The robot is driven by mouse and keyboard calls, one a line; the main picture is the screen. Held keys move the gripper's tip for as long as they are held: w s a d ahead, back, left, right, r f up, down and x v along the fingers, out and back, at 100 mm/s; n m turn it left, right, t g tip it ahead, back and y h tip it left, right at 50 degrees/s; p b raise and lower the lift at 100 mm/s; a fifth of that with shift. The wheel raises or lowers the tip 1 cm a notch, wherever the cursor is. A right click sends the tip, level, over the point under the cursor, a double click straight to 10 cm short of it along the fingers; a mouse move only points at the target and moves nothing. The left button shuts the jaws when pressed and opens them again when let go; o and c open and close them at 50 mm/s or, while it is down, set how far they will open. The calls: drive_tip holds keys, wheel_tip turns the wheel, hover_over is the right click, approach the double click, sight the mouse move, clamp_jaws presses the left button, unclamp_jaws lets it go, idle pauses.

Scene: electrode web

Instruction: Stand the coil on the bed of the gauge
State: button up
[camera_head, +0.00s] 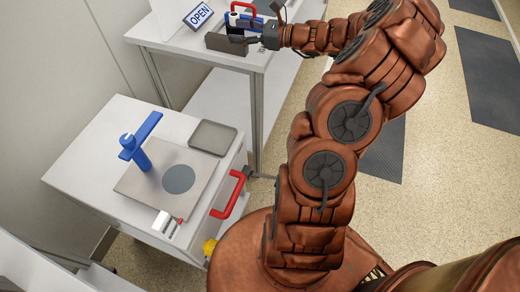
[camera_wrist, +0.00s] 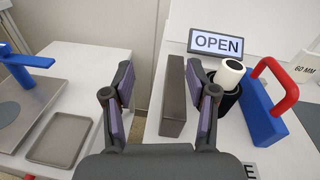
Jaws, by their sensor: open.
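The coil (camera_wrist: 229,73) is a white roll with a dark core hole. In the wrist view it leans tilted in or against a black round holder (camera_wrist: 224,100), right of my gripper (camera_wrist: 159,82). My gripper is open with nothing held; its right finger covers part of the holder's left side. In the head view my gripper (camera_head: 266,36) is over the far table, by the holder. The gauge has a blue post and arm (camera_head: 140,140) on a grey plate with a round dark bed (camera_head: 178,179). The bed is bare; it is partly cut off in the wrist view.
A grey block (camera_wrist: 172,98) stands close left of the holder. A blue block with a red handle (camera_wrist: 262,112) stands right, an OPEN sign (camera_wrist: 216,43) behind. An empty grey tray (camera_head: 213,137) lies beside the gauge. A gap separates the two tables.

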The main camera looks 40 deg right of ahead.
drive_tip(key=s+a+r+n+g+y, duration=0.1)
drive_tip(key=s+a+n+g, duration=0.2)
drive_tip(key=a, duration=0.6)
drive_tip(key=s+a+r+n+g+y, duration=0.1)
drive_tip(key=a+n+g+y, duration=0.15)
drive_tip(key=a+n, duration=0.4)
drive_tip(key=s+a+f+n+g+h, duration=0.25)
drive_tip(key=s+a+n+g, duration=0.4)
drive_tip(key=s+a, duration=0.6)
drive_tip(key=s+a+f+n+g+h, duration=0.1)
drive_tip(key=s+a+n+g+h, duration=0.15)
drive_tip(key=s, duration=0.25)
drive_tip(key=s+a+f+n+g+h, duration=0.1)
drive_tip(key=s+n+g+h, duration=0.15)
drive_tip(key=s, duration=0.25)
drive_tip(key=s+d+f+n+h, duration=0.2)
drive_tip(key=s+d+n+h, duration=0.4)
drive_tip(key=s, duration=0.6)
drive_tip(key=shift+d, duration=1.15)
